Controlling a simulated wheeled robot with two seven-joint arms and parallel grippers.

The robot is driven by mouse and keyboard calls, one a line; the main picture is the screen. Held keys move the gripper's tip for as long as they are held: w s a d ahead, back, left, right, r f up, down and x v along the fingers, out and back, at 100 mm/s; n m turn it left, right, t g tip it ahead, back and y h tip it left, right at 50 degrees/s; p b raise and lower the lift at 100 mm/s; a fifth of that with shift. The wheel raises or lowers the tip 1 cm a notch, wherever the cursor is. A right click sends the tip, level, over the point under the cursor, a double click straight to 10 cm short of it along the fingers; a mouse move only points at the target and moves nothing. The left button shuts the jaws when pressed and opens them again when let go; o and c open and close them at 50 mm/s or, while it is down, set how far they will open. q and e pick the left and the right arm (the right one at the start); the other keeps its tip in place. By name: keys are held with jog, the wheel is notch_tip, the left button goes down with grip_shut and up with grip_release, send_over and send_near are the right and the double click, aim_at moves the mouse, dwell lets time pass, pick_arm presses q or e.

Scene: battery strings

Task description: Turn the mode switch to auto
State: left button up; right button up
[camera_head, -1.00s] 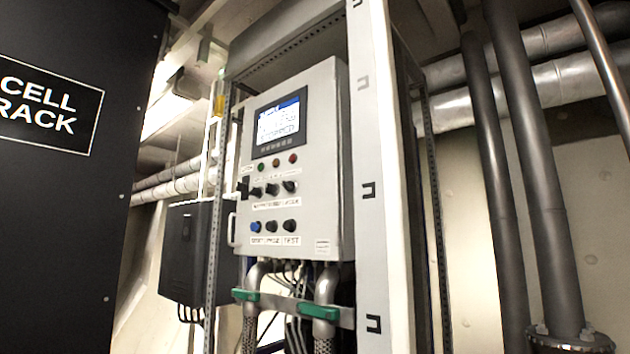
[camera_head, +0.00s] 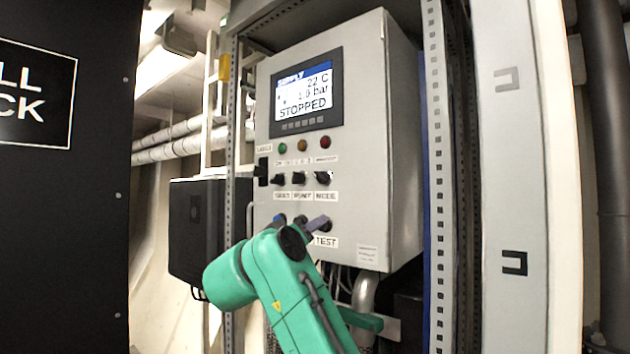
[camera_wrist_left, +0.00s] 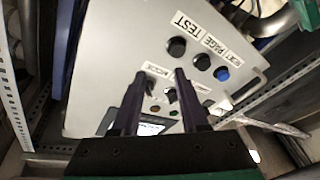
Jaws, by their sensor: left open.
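The mode switch (camera_head: 322,177) is the black knob at the right end of the upper knob row, above the MODE label (camera_head: 325,196). Which position it points to is too small to tell. My left gripper (camera_head: 309,222) reaches in from below, its dark fingers in front of the lower button row, below the switch. In the left wrist view the panel is upside down; the open fingers (camera_wrist_left: 160,75) reach toward it, with the MODE label (camera_wrist_left: 156,70) seen between their tips. The mode switch lies partly behind the left-hand finger there. Nothing is between the fingers' grip. My right gripper is not in view.
The grey control cabinet (camera_head: 385,130) has a screen (camera_head: 304,90) reading STOPPED and several small lamps. Lower buttons, including TEST (camera_wrist_left: 177,47), sit close to the fingers. A rack post (camera_head: 437,150) stands at right, a black cell rack (camera_head: 60,230) at left.

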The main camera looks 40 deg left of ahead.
pick_arm(q)
jog(key=s+r+n+t, duration=0.1)
jog(key=s+r+n, duration=0.1)
jog(key=s+r, duration=0.4)
jog(key=p, duration=0.9)
send_near(318, 179)
jog(key=shift+y, duration=0.4)
jog(key=x, duration=0.8)
jog(key=shift+r, duration=0.2)
jog(key=shift+w, duration=0.3)
jog(key=shift+w+f, duration=0.2)
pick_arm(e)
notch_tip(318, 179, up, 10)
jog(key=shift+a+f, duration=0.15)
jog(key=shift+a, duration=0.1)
pick_arm(q)
grip_shut()
